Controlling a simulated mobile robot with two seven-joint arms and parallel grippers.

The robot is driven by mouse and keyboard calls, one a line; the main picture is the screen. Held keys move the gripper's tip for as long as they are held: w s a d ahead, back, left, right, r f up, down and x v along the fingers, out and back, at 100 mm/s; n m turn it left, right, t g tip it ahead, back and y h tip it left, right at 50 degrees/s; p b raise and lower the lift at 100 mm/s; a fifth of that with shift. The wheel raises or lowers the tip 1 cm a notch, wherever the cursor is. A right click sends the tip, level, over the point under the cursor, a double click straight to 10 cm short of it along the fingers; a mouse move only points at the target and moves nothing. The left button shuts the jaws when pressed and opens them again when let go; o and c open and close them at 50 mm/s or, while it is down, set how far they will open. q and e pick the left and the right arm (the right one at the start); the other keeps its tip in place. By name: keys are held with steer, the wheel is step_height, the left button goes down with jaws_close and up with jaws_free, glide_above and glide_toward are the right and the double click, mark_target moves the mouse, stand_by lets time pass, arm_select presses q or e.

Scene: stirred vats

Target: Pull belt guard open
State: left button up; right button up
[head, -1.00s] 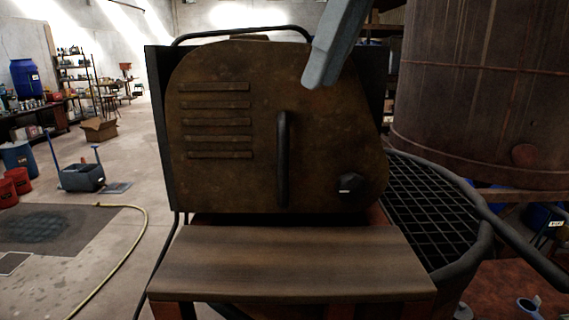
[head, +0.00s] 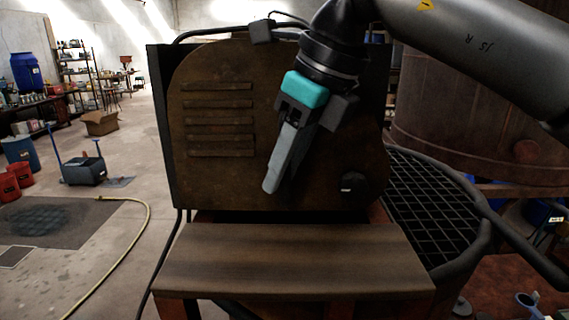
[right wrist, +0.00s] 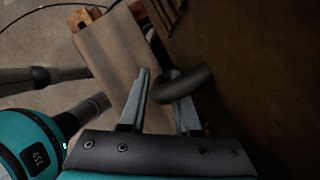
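The belt guard (head: 225,165) is a rusty brown panel with slots and a round dark knob (head: 353,184). It stands upright, closed against its dark housing. My right gripper (head: 280,184) is in front of the guard's middle and covers its handle in the head view. In the right wrist view, the dark curved handle (right wrist: 188,84) reaches between the gripper's fingers, close to the right finger. The fingers are clearly apart, so the gripper is open. Whether a finger touches the handle I cannot tell. My left gripper is not in view.
A wooden step (head: 290,258) juts out below the guard. A round grated vat (head: 432,205) with a thick rim stands at the right, beneath a large rusty tank (head: 480,110). A yellow hose (head: 140,235) lies on the floor at left, where there is open room.

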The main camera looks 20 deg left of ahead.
jaws_close()
stand_by(1.4)
